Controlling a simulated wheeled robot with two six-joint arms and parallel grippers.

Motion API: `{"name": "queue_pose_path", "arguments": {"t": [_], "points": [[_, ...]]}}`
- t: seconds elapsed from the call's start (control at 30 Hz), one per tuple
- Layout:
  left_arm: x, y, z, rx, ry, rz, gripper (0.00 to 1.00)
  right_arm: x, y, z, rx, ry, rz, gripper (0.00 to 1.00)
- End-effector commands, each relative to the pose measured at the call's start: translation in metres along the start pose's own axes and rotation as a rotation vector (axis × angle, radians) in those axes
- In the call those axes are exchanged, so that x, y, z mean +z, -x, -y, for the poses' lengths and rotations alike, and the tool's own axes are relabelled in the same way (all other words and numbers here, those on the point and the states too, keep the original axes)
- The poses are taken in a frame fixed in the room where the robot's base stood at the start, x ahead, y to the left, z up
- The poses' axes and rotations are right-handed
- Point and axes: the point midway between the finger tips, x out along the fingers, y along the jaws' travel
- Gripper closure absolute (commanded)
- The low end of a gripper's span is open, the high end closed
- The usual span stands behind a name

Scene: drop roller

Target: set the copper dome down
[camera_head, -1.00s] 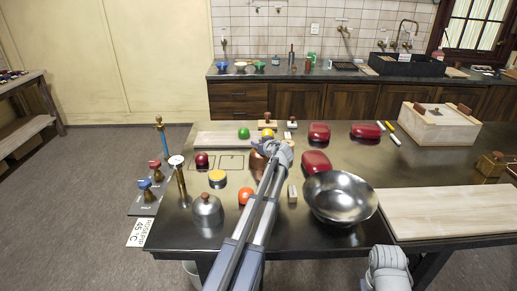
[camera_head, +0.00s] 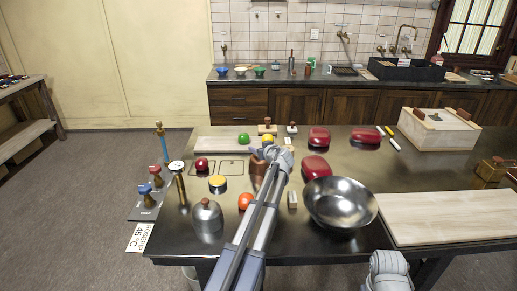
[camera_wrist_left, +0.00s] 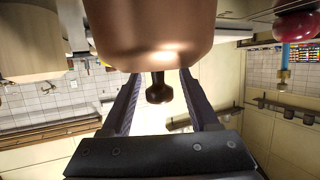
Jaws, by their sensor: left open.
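The copper dome (camera_head: 257,170) is on the steel table, partly hidden behind my left arm in the head view. In the left wrist view the copper dome (camera_wrist_left: 150,35) fills the top of the picture, with its dark knob (camera_wrist_left: 159,90) pointing down the picture between my fingers. My left gripper (camera_head: 261,153) is open at the knob, one finger on each side, with gaps showing between fingers and knob. The dome's lower rim is hidden. My right gripper is not seen; only a pale part of my right arm shows at the bottom.
A steel dome (camera_head: 207,217), a yellow-topped tin (camera_head: 217,184) and an orange ball (camera_head: 245,201) stand to the left. A small block (camera_head: 292,199) and a large steel bowl (camera_head: 342,203) are on the right. A pale board (camera_head: 440,214) lies further right.

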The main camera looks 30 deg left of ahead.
Motion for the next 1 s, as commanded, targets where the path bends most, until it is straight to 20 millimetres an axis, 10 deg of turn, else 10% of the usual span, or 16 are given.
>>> {"name": "queue_pose_path", "arguments": {"t": [0.5,1.0], "points": [[-0.001,0.101,0.001,0.002,-0.001,0.000,0.39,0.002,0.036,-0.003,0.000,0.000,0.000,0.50],[0.000,0.117,0.000,0.001,0.000,0.000,0.39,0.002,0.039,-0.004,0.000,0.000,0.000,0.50]]}}
